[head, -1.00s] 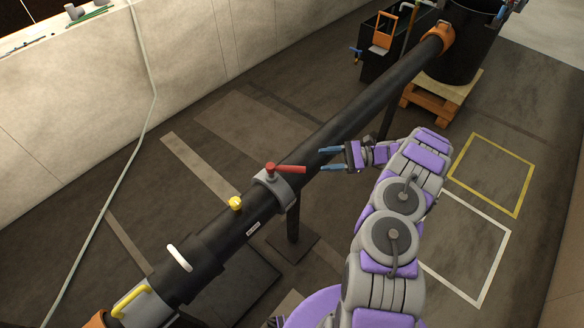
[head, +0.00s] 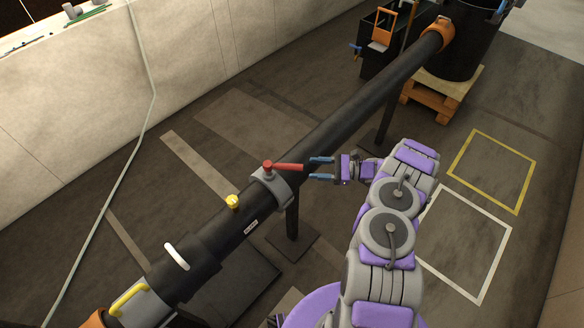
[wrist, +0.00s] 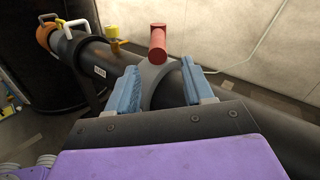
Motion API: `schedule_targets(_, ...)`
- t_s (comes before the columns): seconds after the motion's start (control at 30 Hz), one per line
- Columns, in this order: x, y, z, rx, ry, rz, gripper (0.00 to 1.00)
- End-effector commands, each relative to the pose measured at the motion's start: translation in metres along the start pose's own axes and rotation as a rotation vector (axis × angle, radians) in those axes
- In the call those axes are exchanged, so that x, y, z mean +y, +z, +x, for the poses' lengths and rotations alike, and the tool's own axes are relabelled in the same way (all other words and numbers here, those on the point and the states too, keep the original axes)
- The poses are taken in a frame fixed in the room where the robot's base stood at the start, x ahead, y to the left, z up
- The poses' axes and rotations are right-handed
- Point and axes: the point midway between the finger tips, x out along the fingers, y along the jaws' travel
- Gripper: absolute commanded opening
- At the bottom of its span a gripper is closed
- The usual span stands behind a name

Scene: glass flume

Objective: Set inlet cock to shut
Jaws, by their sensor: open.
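A red lever handle (head: 284,167) sits on a grey collar (head: 271,187) around the black pipe and points right, across the pipe. I take this to be the inlet cock; the small label (head: 251,227) on the pipe is too small to read. My gripper (head: 312,168) is open just right of the lever's free end, its blue fingers pointing left at it. In the wrist view the red handle (wrist: 158,42) is seen nearly end-on, above and beyond the gap between the fingers (wrist: 160,80). The collar shows through that gap. Nothing is held.
The black pipe (head: 345,118) runs diagonally to a dark tank (head: 462,50) on a wooden pallet. A yellow knob (head: 232,202), a white handle (head: 177,256) and a yellow handle (head: 129,299) lie further down the pipe. A support post (head: 292,221) stands under the collar.

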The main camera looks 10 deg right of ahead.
Motion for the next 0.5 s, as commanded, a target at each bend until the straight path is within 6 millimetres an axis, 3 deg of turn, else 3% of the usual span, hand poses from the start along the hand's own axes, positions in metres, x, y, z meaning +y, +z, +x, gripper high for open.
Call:
schedule_targets(0.2,0.001,0.000,0.047,0.000,0.004,-0.001,0.52)
schedule_targets(0.5,0.000,0.000,0.082,-0.003,0.001,0.001,0.52)
